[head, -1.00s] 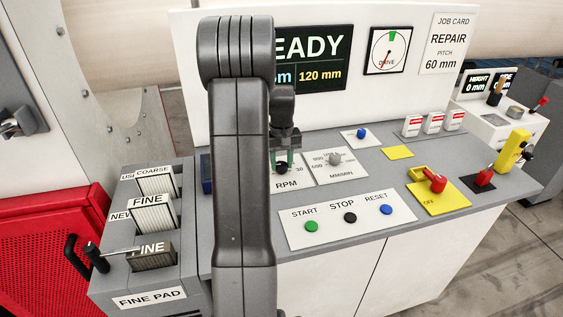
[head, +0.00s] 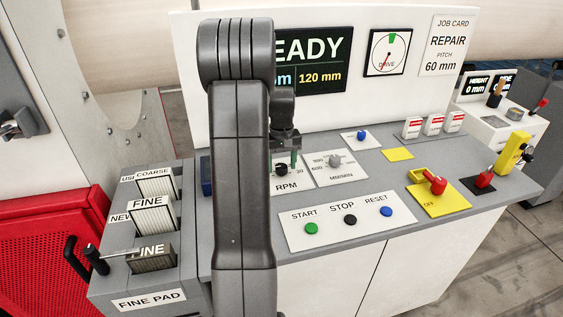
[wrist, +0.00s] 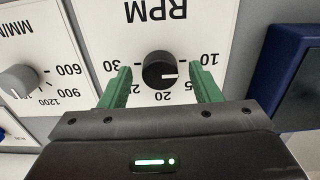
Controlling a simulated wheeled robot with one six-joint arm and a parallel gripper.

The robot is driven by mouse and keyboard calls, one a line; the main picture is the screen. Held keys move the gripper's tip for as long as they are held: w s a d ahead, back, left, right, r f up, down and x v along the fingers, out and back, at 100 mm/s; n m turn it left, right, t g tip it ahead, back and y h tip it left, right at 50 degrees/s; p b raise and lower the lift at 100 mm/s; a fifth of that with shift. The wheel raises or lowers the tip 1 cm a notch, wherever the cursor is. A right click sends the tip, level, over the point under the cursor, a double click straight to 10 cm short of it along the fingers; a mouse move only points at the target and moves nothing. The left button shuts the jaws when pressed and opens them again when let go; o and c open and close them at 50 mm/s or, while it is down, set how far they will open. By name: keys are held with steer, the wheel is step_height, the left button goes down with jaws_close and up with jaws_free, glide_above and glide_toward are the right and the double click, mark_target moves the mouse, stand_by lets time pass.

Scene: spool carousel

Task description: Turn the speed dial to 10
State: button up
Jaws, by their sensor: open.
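The RPM dial is a black round knob (wrist: 160,70) on a white panel (wrist: 190,30) labelled RPM. It shows upside down in the wrist view, with 10 on the right, 20 at the bottom and 30 on the left. Its white mark points right and slightly down, between 10 and 15. My gripper (wrist: 160,88) is open, with green fingers on either side of the knob and visible gaps to it. In the head view the knob (head: 281,170) sits below my gripper (head: 285,158), and my arm hides the panel's left part.
A grey MM/MIN knob (head: 334,160) sits right of the RPM panel. START (head: 311,228), STOP (head: 350,218) and RESET (head: 386,211) buttons are in front. A display (head: 320,60) reading "EADY" and 120 mm is partly hidden by my arm. A red lever (head: 434,184) stands at the right.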

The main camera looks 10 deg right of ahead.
mark_target(281, 166)
step_height(281, 166, up, 14)
steer(key=b, duration=0.1)
stand_by(0.4)
steer(key=shift+f, duration=0.15)
step_height(281, 166, down, 14)
steer(key=shift+r+p, duration=0.1)
steer(key=shift+p, duration=0.4)
